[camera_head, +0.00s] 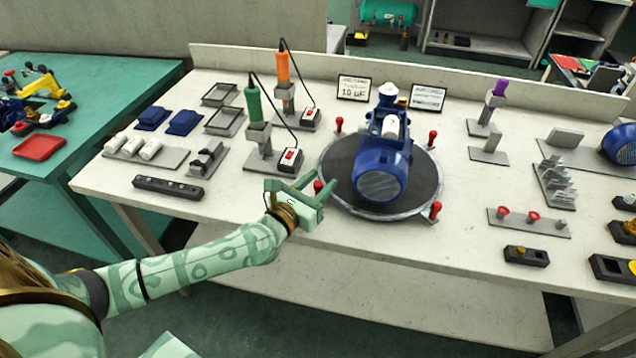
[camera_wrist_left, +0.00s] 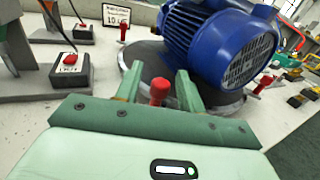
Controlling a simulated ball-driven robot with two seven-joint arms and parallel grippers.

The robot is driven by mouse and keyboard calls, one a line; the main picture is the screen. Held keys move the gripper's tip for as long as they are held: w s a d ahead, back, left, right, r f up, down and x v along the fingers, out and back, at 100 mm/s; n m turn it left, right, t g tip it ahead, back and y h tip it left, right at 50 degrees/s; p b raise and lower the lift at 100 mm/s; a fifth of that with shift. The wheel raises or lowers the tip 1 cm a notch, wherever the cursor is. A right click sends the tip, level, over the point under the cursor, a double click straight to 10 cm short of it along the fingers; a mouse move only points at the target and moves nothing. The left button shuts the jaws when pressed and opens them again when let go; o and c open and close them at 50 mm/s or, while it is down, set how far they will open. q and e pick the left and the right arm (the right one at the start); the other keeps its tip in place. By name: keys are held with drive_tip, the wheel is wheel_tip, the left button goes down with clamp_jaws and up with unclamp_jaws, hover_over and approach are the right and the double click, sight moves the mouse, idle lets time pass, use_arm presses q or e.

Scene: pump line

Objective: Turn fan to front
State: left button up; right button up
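A blue pump motor with a round fan grille (camera_head: 380,186) sits on a dark round turntable (camera_head: 428,180) on the white workbench. The fan grille faces the front of the bench. Red-knobbed pegs stand around the turntable's rim. My left gripper (camera_head: 320,190) is at the turntable's front-left edge, with its fingers open around a red knob (camera_wrist_left: 160,90). In the left wrist view the knob stands between the two fingers, with a gap on each side. The blue motor (camera_wrist_left: 222,42) rises just beyond the fingers. My right gripper is in neither view.
Green (camera_head: 253,104) and orange (camera_head: 284,68) screwdrivers stand in holders left of the turntable, with red-button boxes beside them. Trays and white cylinders (camera_head: 150,149) lie farther left. Brackets and small parts (camera_head: 528,222) lie to the right. The bench front before the turntable is clear.

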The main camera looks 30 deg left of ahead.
use_arm(q)
drive_tip(key=s+a+p, duration=0.1)
drive_tip(key=s, duration=1.5)
drive_tip(key=shift+a, duration=0.4)
drive_tip(key=shift+s, duration=0.1)
